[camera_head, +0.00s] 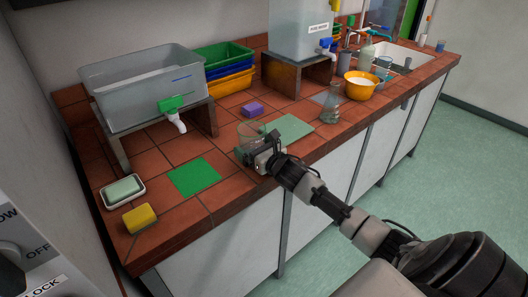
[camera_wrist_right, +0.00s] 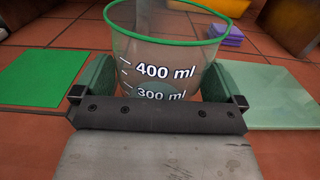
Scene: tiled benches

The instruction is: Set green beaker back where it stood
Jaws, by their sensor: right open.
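The green beaker (camera_head: 250,136) is clear with a green rim and white volume marks. It stands upright on the tiled bench, between a bright green mat (camera_head: 195,176) and a pale green mat (camera_head: 291,130). In the right wrist view the beaker (camera_wrist_right: 162,55) is large and sits between the two fingers of my right gripper (camera_wrist_right: 158,90). My right gripper (camera_head: 266,153) is open around the beaker's near side; whether a finger touches it I cannot tell. The beaker's base is hidden behind the gripper. My left gripper is not in view.
A grey tank (camera_head: 140,92) with a green tap stands behind on a raised stand. A purple sponge (camera_head: 252,109), a yellow sponge (camera_head: 139,218), a soap dish (camera_head: 123,190), a flask (camera_head: 332,106) and a yellow bowl (camera_head: 359,87) are on the bench. The bench's front edge lies beneath my arm.

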